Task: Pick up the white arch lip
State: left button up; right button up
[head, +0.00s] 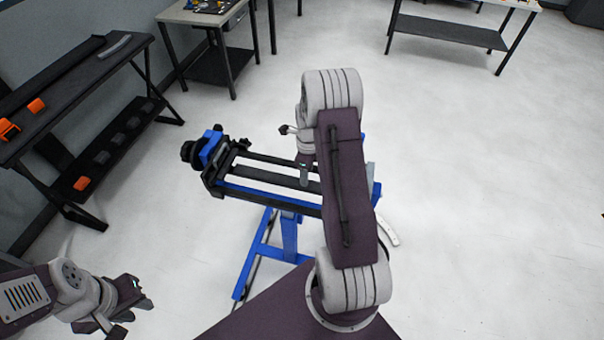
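A white curved strip (389,230), which looks like the arch lip, shows low beside the blue stand, just right of my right arm. Part of it is hidden behind that arm, and I cannot tell what it rests on. My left gripper (134,306) is at the lower left, over bare floor, far from the strip. Its fingers are apart and nothing shows between them. My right gripper (304,172) is over the stand's rails, partly hidden behind its own arm. I cannot tell whether it is open or shut.
A blue and black work stand (262,188) is in the middle, below my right arm. A dark bench (75,72) at the left holds orange blocks and a grey curved strip (115,46). Tables (452,33) stand at the back. The floor at the right is clear.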

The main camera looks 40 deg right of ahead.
jog(key=o, duration=0.6)
notch_tip(320, 180, up, 9)
jog(key=shift+w+r+b, duration=0.1)
jog(key=shift+w+b, duration=0.05)
jog(key=shift+b, duration=0.4)
jog(key=c, duration=0.3)
